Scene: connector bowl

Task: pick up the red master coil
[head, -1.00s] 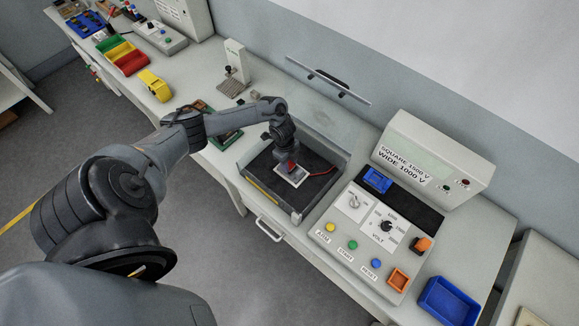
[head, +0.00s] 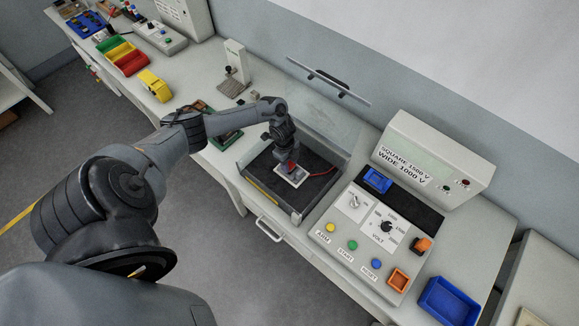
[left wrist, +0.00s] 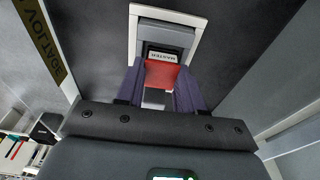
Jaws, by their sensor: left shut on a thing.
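The red master coil (left wrist: 161,75) is between the fingers of my left gripper (left wrist: 160,95) in the left wrist view. A grey part with a label reading MASTER (left wrist: 162,56) shows just beyond the red. In the head view the red coil (head: 291,167) shows as a small patch under my left gripper (head: 289,165), over a white-framed square (head: 292,177) on the black tray. The left gripper is shut on the coil. I cannot tell whether the coil touches the square. My right gripper is not in view.
The black tray (head: 259,177) has raised clear walls and a yellow front strip. A red cable (head: 322,172) runs right from the square. A control panel (head: 346,233) with buttons and a blue bin (head: 448,302) stand to the right. A green board (head: 226,141) lies left.

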